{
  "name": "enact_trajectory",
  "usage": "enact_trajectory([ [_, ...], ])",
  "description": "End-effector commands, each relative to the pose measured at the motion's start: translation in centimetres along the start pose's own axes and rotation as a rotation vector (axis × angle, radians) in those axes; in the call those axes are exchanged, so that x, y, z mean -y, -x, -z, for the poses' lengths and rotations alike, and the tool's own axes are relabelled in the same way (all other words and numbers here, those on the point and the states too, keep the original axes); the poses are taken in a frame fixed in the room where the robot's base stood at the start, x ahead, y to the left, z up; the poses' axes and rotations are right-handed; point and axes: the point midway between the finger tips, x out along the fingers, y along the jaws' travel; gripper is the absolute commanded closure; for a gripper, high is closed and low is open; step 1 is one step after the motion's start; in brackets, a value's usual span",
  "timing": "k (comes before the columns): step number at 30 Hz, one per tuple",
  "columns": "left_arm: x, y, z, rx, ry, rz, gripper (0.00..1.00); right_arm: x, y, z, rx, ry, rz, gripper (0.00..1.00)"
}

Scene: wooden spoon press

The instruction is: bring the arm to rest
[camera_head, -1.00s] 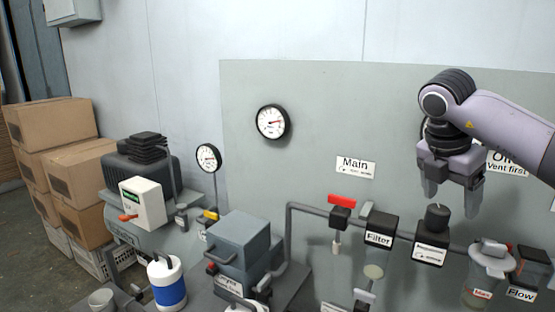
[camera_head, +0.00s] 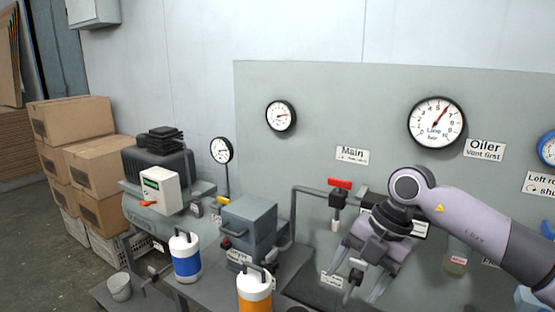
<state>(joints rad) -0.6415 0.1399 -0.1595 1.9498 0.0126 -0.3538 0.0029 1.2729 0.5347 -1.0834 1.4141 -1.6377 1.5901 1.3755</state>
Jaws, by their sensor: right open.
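My right arm comes in from the right edge, its purple-grey links reaching to the lower right of the picture. My right gripper (camera_head: 356,286) is open and points down and a little left, in front of the grey panel. Nothing shows between its fingers. The gripper and wrist hide most of the filter and regulator units on the pipe behind. My left gripper is not in view.
A red-handled valve (camera_head: 339,185) stands on the pipe just left of my right gripper. A blue-banded canister (camera_head: 185,258) and an orange canister (camera_head: 254,292) stand on the bench. A line gauge (camera_head: 436,123) hangs above my arm. Cardboard boxes (camera_head: 72,122) are stacked at left.

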Motion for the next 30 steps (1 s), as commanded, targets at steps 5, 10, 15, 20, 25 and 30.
enact_trajectory([
  [5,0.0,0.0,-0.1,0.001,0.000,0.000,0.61,-3.3,-5.5,7.5,-0.326,0.119,-0.293,0.24],
  [10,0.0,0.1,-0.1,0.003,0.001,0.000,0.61,-5.9,-6.7,12.9,-0.562,0.113,-0.622,0.24],
  [15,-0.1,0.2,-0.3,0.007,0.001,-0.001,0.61,-7.4,-6.0,15.3,-0.712,-0.016,-0.959,0.24],
  [20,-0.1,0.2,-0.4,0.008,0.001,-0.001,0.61,-7.3,-5.2,14.4,-0.759,-0.241,-1.246,0.24],
  [25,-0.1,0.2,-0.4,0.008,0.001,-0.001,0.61,-5.0,-5.9,11.2,-0.710,-0.571,-1.473,0.24],
  [30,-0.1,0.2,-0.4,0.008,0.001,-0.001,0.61,0.0,-8.9,7.5,-0.575,-0.959,-1.581,0.24],
])
